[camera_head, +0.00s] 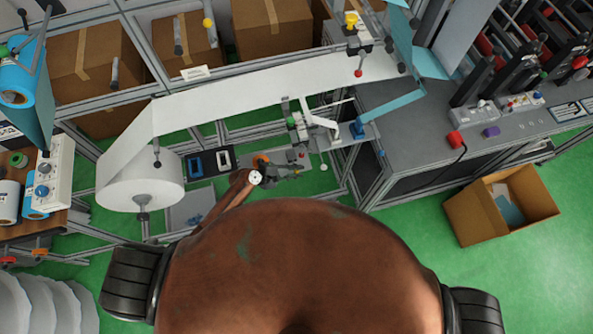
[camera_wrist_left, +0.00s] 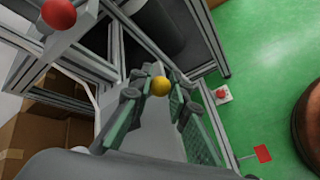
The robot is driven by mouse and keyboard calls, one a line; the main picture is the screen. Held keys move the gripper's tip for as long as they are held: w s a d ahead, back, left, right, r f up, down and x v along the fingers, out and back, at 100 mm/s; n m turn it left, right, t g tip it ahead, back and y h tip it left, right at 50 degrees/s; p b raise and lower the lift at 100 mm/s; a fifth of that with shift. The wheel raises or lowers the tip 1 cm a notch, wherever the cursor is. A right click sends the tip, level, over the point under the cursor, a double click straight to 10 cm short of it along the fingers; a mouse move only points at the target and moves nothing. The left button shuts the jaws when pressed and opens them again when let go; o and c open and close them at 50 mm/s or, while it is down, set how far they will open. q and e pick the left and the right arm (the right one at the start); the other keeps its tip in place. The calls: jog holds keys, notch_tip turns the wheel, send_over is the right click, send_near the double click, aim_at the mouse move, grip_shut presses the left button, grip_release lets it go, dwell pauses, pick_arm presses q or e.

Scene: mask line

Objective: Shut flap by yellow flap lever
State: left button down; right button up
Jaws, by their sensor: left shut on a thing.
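The yellow flap lever shows in the left wrist view as a round yellow knob (camera_wrist_left: 161,86) between my left gripper's fingertips. My left gripper (camera_wrist_left: 158,92) is shut on it, with a green-padded finger on each side. In the head view my left gripper (camera_head: 290,172) is by the frame below the white web, small and partly hidden by my wrist. I cannot make out the held knob there, or whether the flap is open. My right gripper is not in view.
A red knob (camera_wrist_left: 58,14) is near the gripper in the wrist view. A white web (camera_head: 240,97) runs from a large roll (camera_head: 140,180) across the metal frame. A grey machine table (camera_head: 440,125) stands at right, with an open cardboard box (camera_head: 470,215) on the green floor.

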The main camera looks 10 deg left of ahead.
pick_arm(q)
jog(key=c, duration=2.3)
grip_release()
jog(key=shift+s+a+f, duration=0.1)
jog(key=shift+s+f, duration=0.05)
jog(key=shift+f, duration=0.1)
jog(key=o, duration=0.5)
jog(key=shift+r, duration=0.1)
jog(key=v, duration=1.2)
